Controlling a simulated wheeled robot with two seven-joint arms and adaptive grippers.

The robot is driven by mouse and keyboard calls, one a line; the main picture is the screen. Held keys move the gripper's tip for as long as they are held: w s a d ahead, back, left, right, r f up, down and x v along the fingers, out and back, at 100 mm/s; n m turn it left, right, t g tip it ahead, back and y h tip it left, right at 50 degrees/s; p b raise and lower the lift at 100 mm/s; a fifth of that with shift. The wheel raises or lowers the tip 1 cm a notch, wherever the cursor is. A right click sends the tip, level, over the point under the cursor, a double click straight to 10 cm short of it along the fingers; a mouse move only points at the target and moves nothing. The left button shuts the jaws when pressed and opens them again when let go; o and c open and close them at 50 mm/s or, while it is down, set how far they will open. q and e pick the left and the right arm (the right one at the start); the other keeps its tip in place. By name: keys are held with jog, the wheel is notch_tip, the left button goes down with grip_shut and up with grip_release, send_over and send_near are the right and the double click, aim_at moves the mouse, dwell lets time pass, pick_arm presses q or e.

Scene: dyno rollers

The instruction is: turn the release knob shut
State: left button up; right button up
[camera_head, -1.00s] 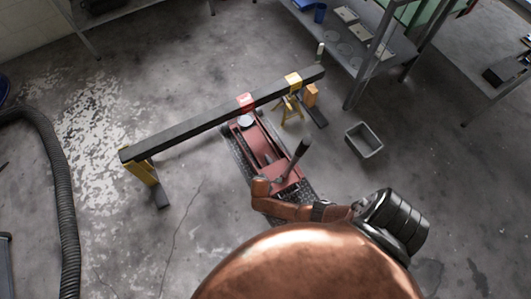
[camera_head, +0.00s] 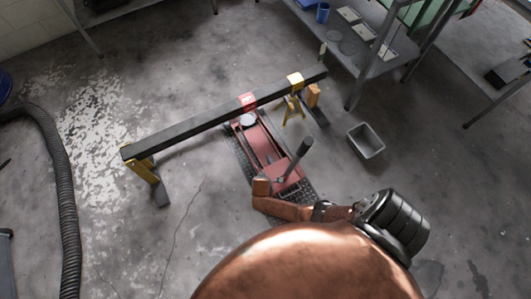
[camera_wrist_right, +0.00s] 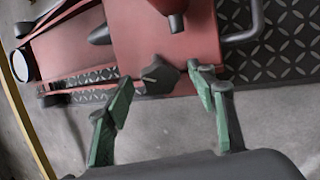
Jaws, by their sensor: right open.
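A red floor jack (camera_head: 264,150) stands on a dark tread plate, under a long dark beam. In the right wrist view its red body (camera_wrist_right: 190,45) fills the upper middle. A dark release knob (camera_wrist_right: 158,76) with a pale line on its face sits at the body's near edge. My right gripper (camera_wrist_right: 161,86) is open, with one green-padded finger to each side of the knob. I see no clear contact between the fingers and the knob. In the head view my copper right arm reaches the jack's near end and its fingers are hidden. My left gripper is not in view.
The beam (camera_head: 200,122) rests on yellow stands (camera_head: 146,172), with a red block (camera_head: 247,101) above the jack. A dark handle (camera_head: 299,155) rises from the jack. A grey bin (camera_head: 366,141) stands to the right. A black hose (camera_head: 62,200) lies at the left.

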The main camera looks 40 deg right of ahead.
jog(key=v, duration=1.2)
jog(key=shift+d, duration=0.1)
